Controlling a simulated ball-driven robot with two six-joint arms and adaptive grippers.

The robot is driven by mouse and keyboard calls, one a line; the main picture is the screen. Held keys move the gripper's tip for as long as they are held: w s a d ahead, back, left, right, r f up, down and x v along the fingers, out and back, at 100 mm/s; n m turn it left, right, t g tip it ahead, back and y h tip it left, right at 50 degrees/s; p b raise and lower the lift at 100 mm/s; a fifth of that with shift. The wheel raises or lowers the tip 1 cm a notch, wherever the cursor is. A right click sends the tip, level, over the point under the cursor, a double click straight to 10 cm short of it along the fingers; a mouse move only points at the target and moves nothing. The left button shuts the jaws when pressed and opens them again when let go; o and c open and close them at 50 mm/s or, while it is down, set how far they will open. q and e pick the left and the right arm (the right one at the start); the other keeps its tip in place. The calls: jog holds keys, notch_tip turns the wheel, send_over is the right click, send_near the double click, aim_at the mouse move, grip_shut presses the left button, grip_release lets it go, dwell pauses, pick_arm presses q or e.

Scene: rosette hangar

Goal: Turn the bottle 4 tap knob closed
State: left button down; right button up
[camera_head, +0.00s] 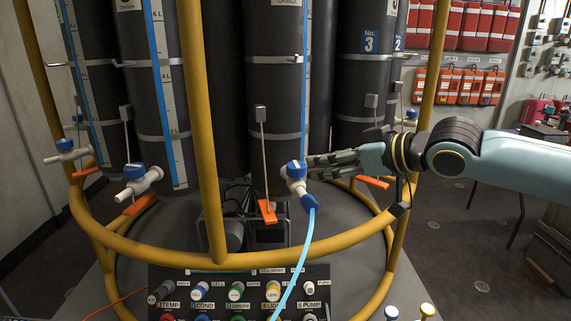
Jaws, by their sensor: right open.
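A tap with a blue knob (293,169) and a white body (297,187) sits low on the front middle dark bottle (276,95). The number label of this bottle is cut off at the top, so I cannot confirm that it is bottle 4. A light blue hose (304,240) runs down from this tap's blue outlet. My right gripper (312,165) comes in from the right, its open fingers pointing left at the knob's right side. Whether they touch the knob is hard to tell. My left gripper is not in view.
Yellow frame posts (203,120) and a ring rail (150,247) surround the bottles. Other taps with blue knobs (134,171) are at left. A bottle labelled No. 3 (368,42) stands at right. A control panel (240,293) with coloured connectors is below.

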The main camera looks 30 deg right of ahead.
aim_at(299, 165)
jog(key=b+x, duration=0.1)
jog(key=x, duration=0.4)
jog(key=shift+s+b, duration=0.1)
jog(key=shift+b, duration=0.3)
jog(key=x, duration=0.4)
jog(key=shift+w+a+f, duration=0.15)
jog(key=shift+w+f, duration=0.1)
jog(key=shift+w, duration=0.25)
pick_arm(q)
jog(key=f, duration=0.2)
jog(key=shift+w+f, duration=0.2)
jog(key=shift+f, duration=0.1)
